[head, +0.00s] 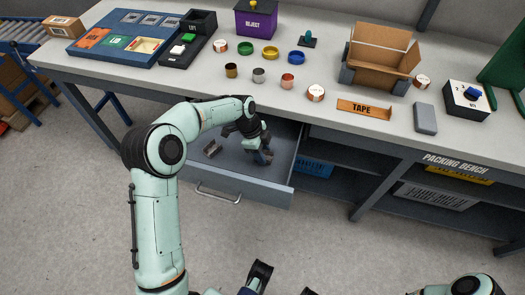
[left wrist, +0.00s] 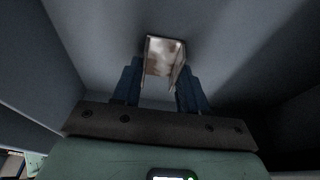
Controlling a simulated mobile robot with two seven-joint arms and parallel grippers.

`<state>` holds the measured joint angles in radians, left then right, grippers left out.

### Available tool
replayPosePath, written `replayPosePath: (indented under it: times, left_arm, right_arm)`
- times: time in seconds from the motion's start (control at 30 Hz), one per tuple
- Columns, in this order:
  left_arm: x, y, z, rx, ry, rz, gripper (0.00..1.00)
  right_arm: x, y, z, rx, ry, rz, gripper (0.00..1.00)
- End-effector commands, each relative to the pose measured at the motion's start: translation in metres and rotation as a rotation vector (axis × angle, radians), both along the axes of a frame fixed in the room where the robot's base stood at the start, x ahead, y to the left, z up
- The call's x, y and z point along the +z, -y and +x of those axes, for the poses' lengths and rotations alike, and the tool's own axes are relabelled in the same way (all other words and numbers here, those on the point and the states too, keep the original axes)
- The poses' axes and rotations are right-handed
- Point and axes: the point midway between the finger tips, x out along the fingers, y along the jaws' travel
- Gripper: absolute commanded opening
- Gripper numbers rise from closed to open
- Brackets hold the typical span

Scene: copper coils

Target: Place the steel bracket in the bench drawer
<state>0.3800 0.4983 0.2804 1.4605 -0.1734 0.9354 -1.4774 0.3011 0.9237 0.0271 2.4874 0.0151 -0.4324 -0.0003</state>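The bench drawer (head: 242,185) is pulled out below the bench top. My left gripper (head: 263,157) reaches down inside it. In the left wrist view, the steel bracket (left wrist: 163,56), a shiny bent plate with brownish reflections, sits between the blue fingers of my left gripper (left wrist: 159,82). The fingers look closed against its sides, with the drawer's grey inside around them. In the head view a small grey metal piece (head: 212,148) shows in the drawer, left of the gripper; I cannot tell whether it is this bracket. Dark parts, perhaps my right gripper (head: 258,275), show at the bottom edge.
The bench top (head: 205,85) carries a blue sorting tray (head: 75,48), coloured rings, small metal cups, an open cardboard box (head: 382,55), a TAPE strip (head: 364,109) and a grey block (head: 425,118). Shelves with bins lie under the bench, right of the drawer. The floor in front is clear.

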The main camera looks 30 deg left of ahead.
Motion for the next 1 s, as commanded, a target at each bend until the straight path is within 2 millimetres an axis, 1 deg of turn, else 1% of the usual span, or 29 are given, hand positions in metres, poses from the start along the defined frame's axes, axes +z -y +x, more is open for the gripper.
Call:
replayPosePath:
  times: [0.03,0.07,0.33,0.47,0.57,0.8,0.9,1.0]
  left_arm:
    - [0.0,0.0,0.0,0.0,-0.001,0.0,0.58]
    - [0.0,0.0,0.0,0.0,-0.001,0.0,0.67]
    - [0.0,0.0,0.0,0.0,-0.001,0.0,0.67]
    - [0.008,-0.001,0.0,0.001,0.002,0.0,0.67]
    - [0.022,-0.006,-0.001,0.002,0.003,0.002,0.67]
    - [0.073,-0.021,-0.004,0.002,0.003,0.001,0.67]
    - [0.091,-0.026,-0.006,0.001,0.003,0.001,0.67]
    - [0.105,-0.031,-0.007,0.001,0.002,0.001,0.67]
  right_arm:
    - [0.0,0.0,0.0,0.0,0.0,0.0,0.67]
    - [0.0,0.0,0.0,0.0,0.0,0.0,0.67]
    - [0.0,0.0,0.0,0.0,0.0,0.0,0.67]
    - [0.002,0.0,-0.001,0.001,-0.003,0.001,0.67]
    - [0.005,0.0,-0.001,0.002,-0.005,0.001,0.67]
    - [0.012,0.0,-0.005,0.003,-0.017,0.003,0.67]
    - [0.014,0.0,-0.006,0.004,-0.021,0.004,0.67]
    - [0.016,0.0,-0.007,0.005,-0.024,0.004,0.67]
